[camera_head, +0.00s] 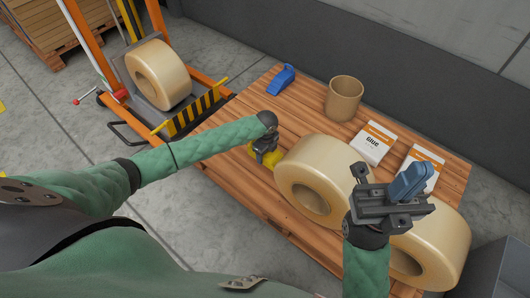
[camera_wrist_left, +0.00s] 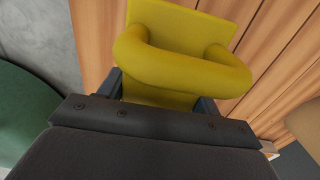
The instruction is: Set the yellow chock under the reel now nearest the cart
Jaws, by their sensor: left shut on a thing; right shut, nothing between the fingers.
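The yellow chock (camera_head: 252,159) is on or just above the wooden table, beside the left side of the left table reel (camera_head: 316,160). I cannot tell whether it touches the reel or the tabletop. My left gripper (camera_head: 266,150) is shut on the chock; the left wrist view shows the chock (camera_wrist_left: 185,65) with its looped handle, between the fingers. A second table reel (camera_head: 440,235) stands further right, partly hidden by my right gripper (camera_head: 410,182), which is shut and empty above the reels. Another reel (camera_head: 158,75) sits on the orange cart (camera_head: 207,80).
A blue chock (camera_head: 281,79) lies near the table's (camera_head: 235,125) back left. A brown cup-shaped container (camera_head: 344,98) and two white glue boxes (camera_head: 373,143) (camera_head: 424,160) stand along the back. A striped barrier (camera_head: 200,108) is on the cart's near side.

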